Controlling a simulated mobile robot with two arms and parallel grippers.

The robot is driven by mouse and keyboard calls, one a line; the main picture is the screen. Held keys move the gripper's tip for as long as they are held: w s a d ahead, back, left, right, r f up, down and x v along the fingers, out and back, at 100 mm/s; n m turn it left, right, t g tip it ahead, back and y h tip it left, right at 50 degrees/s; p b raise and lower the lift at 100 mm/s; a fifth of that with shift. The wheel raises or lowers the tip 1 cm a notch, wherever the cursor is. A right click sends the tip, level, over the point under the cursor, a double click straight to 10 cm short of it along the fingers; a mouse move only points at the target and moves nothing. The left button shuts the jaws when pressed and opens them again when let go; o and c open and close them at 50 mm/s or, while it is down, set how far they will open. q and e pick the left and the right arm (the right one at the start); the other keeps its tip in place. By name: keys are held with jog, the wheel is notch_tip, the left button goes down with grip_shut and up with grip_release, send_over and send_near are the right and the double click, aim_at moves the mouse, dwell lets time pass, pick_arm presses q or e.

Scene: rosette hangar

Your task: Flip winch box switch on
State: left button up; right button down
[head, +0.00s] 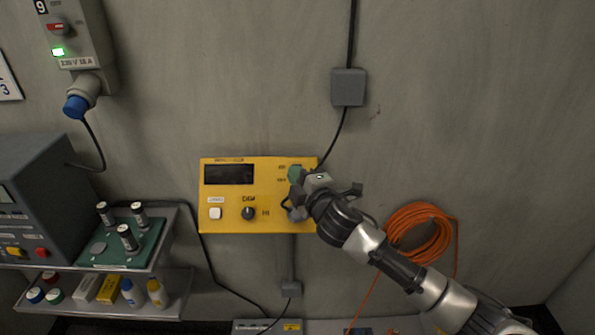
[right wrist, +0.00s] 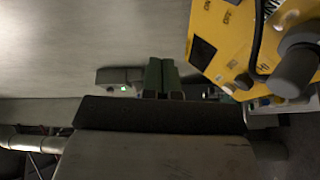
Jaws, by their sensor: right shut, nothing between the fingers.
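The yellow winch box (head: 258,222) is fixed to the wall in the middle of the head view. The yellow box (right wrist: 225,55) shows there to the right, beside the fingers. My left gripper is not in view.
A grey junction box (head: 348,87) with a cable is above. An orange cable coil (head: 420,232) hangs at right, near my arm. At left are a shelf (head: 175,225) with a green tray, a dark instrument (head: 60,190) and a wall socket box (head: 85,30). The upper right wall is clear.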

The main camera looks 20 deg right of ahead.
jog(key=shift+f, duration=0.1)
jog(key=w+f+b, duration=0.1)
jog(key=w, duration=0.1)
jog(key=w+d+f+b, duration=0.1)
jog(key=b, duration=0.1)
jog(key=w+f+b, duration=0.2)
jog(key=shift+w+d, duration=0.25)
jog(key=shift+w, duration=0.05)
jog(key=shift+w+d+f+b, duration=0.2)
jog(key=shift+w+f+b, duration=0.2)
jog(key=shift+w+b, duration=0.25)
jog(key=shift+w+f, duration=0.1)
jog(key=shift+w, duration=0.1)
dwell(1.2)
jog(key=shift+w+d+f, duration=0.1)
jog(key=shift+w+f, duration=0.05)
jog(key=shift+w, duration=0.05)
jog(key=shift+w+f, duration=0.1)
dwell(0.8)
jog(key=shift+s+r, duration=0.3)
jog(key=shift+s, duration=0.15)
